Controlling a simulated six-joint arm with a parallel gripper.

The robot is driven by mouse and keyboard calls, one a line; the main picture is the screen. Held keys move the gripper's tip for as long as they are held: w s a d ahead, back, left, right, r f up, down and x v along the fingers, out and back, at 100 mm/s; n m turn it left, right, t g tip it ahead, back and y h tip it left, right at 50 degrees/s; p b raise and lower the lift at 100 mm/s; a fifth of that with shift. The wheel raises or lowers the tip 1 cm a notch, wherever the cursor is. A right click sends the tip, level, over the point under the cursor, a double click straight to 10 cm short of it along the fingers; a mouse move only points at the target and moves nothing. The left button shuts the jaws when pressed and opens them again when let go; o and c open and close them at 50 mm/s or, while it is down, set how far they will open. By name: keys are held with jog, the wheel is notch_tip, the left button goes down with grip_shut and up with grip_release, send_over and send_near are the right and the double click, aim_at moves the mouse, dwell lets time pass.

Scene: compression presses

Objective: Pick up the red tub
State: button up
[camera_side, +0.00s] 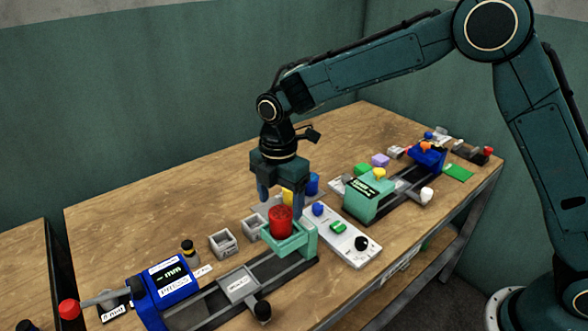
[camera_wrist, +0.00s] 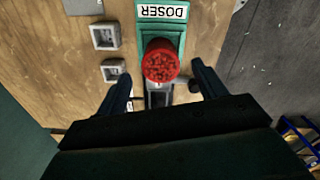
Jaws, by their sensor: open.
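The red tub (camera_side: 280,219) stands upright on the pale green holder (camera_side: 288,240) at the end of a press rail. Its top looks filled with red bits in the wrist view (camera_wrist: 160,62). My gripper (camera_side: 281,195) points down just behind and above the tub in the side view. In the wrist view my gripper (camera_wrist: 162,76) has its two fingers spread wide, one on each side of the tub's line, with nothing between them touching. The tub sits a little ahead of the fingertips there.
A blue press (camera_side: 165,285) with a rail stands at the front left. Small grey square trays (camera_side: 223,243) sit left of the tub. A white panel with knobs (camera_side: 345,238) lies to its right, near a green press (camera_side: 368,198).

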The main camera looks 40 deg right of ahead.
aim_at(280, 213)
jog(key=shift+s+a+f, duration=0.1)
jog(key=shift+f, duration=1.95)
jog(key=c, duration=1.1)
